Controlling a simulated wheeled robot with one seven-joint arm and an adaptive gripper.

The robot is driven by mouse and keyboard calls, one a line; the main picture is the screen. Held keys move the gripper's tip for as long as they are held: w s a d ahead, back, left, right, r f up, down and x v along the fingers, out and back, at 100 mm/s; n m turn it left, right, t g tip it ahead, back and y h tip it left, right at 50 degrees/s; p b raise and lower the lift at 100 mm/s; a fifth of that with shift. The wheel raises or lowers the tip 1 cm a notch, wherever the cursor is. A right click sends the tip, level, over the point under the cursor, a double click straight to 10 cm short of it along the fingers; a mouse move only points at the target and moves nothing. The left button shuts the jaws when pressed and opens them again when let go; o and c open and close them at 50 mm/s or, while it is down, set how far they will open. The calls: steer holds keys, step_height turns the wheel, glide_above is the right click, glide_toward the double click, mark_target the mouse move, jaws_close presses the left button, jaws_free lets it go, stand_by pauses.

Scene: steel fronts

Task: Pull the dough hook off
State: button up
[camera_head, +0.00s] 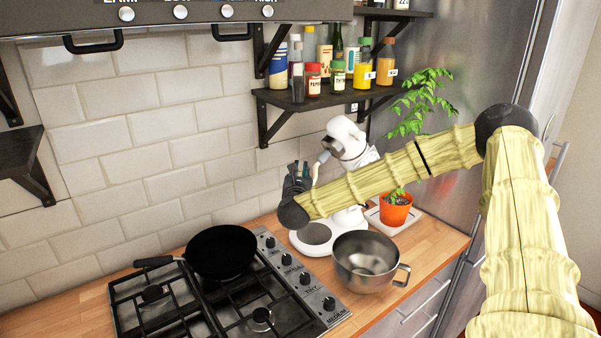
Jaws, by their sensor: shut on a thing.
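The white stand mixer (346,138) stands on the wooden counter against the tiled wall, its head tilted up; part of it is hidden behind my arm. The dough hook (316,170) shows as a small pale piece below the mixer head. My gripper (300,169) is dark and small in this view, at the hook on the left side of the mixer head. It is shut on the hook. I cannot tell whether the hook is still joined to the head. The steel mixing bowl (367,277) stands on the counter in front of the mixer, off its base.
A gas hob (215,295) with a black pan (221,252) lies to the left. A potted plant (395,212) stands on the right. A shelf (320,97) of bottles and jars hangs above the mixer. The steel fridge (480,75) is at the right.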

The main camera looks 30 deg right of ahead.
steer(key=shift+s+d, duration=0.1)
jaws_close()
steer(key=shift+a+f+b, duration=0.45)
steer(key=shift+a+b, duration=0.2)
steer(key=shift+b, duration=0.55)
stand_by(0.4)
steer(key=shift+a+f, duration=0.1)
steer(key=shift+s+a+f+b, duration=0.1)
steer(key=shift+a+f+b, duration=0.35)
steer(key=shift+a+b, duration=0.35)
steer(key=shift+a+f+b, duration=0.45)
steer(key=shift+a+b, duration=0.15)
steer(key=shift+b, duration=0.25)
steer(key=shift+s+a+f+b, duration=0.1)
steer(key=shift+a+f+b, duration=0.35)
steer(key=shift+a+b, duration=0.35)
steer(key=shift+d, duration=0.15)
